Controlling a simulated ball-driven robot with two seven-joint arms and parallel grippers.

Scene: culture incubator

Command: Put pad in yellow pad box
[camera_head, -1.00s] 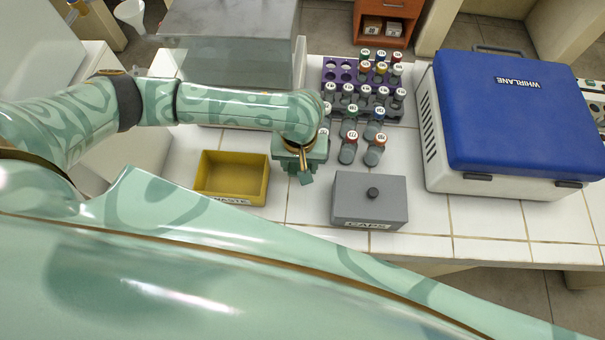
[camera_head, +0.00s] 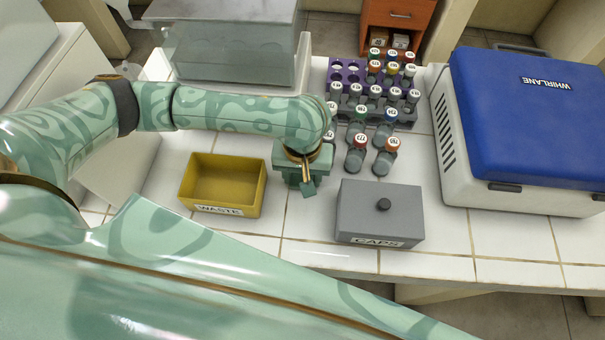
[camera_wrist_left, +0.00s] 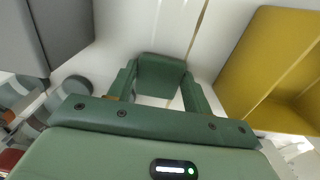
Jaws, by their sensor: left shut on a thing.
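The yellow box (camera_head: 222,210), labelled WASTE, stands open on the white tiled bench, left of my left gripper. It also shows at the right of the left wrist view (camera_wrist_left: 268,62). My left gripper (camera_head: 308,189) points down over the bench between the yellow box and the grey CAPS box. In the left wrist view its fingers (camera_wrist_left: 160,82) are shut on a dark green square piece (camera_wrist_left: 160,68), apparently the pad. Its colour is close to the gripper's, so its outline is hard to separate. No pad is seen inside the yellow box. My right gripper is not in view.
The grey CAPS box (camera_head: 380,212) with a black knob stands just right of the gripper. Behind are capped tubes in a purple rack (camera_head: 345,72) and a grey rack (camera_head: 404,114). A blue-lidded WHIRLANE machine (camera_head: 528,120) fills the right. Bare tile lies around the yellow box.

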